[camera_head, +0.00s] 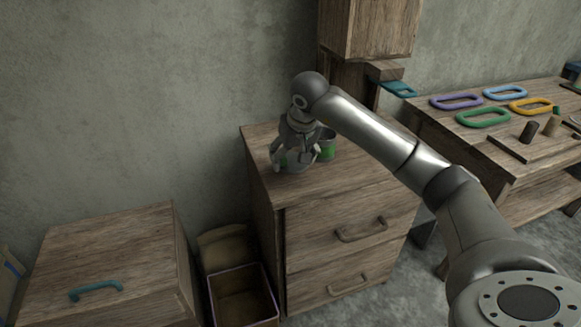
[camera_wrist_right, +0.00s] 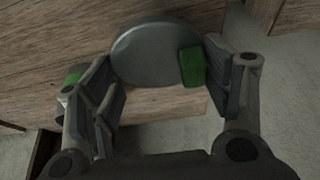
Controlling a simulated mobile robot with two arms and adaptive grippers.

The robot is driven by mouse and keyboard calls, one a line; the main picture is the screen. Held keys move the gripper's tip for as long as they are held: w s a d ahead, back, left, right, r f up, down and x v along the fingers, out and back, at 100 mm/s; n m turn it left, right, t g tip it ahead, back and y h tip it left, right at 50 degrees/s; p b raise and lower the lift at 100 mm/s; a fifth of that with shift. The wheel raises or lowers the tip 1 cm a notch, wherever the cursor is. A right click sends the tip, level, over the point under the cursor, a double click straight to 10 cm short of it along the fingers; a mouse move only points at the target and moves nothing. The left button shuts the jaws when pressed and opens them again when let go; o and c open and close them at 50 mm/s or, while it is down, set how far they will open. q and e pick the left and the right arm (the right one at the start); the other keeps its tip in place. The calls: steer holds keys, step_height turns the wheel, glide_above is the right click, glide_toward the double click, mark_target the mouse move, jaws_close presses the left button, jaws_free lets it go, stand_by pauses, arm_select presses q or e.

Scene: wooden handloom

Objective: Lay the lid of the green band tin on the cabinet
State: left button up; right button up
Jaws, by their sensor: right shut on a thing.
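The cabinet (camera_head: 355,180) is a wooden drawer unit against the wall. The green band tin (camera_head: 328,150) stands on its top, partly behind my right gripper, and a bit of it shows at the left of the wrist view (camera_wrist_right: 73,78). My right gripper (camera_head: 293,160) is over the left part of the cabinet top. In the wrist view it is shut on the lid (camera_wrist_right: 148,55), a round grey disc with a green tab or patch at its right. Whether the lid touches the cabinet top, I cannot tell. My left gripper is not in view.
A wooden chest with a teal handle (camera_head: 96,290) is at the lower left. An open bin (camera_head: 243,296) stands beside the cabinet. A bench at the right holds several coloured loops (camera_head: 484,117). The cabinet top right of the tin looks clear, partly hidden by my arm.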

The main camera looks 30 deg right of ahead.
mark_target(291, 162)
steer(key=shift+w+a+f, duration=0.15)
steer(key=shift+w+f, duration=0.05)
steer(key=shift+f, duration=0.15)
step_height(291, 162, down, 2)
steer(key=shift+w+f, duration=0.15)
steer(key=shift+f, duration=0.5)
steer(key=o, duration=0.5)
steer(key=shift+b, duration=0.3)
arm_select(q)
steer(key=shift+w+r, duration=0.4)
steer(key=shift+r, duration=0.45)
arm_select(e)
steer(key=o, duration=0.4)
steer(key=shift+o, duration=0.2)
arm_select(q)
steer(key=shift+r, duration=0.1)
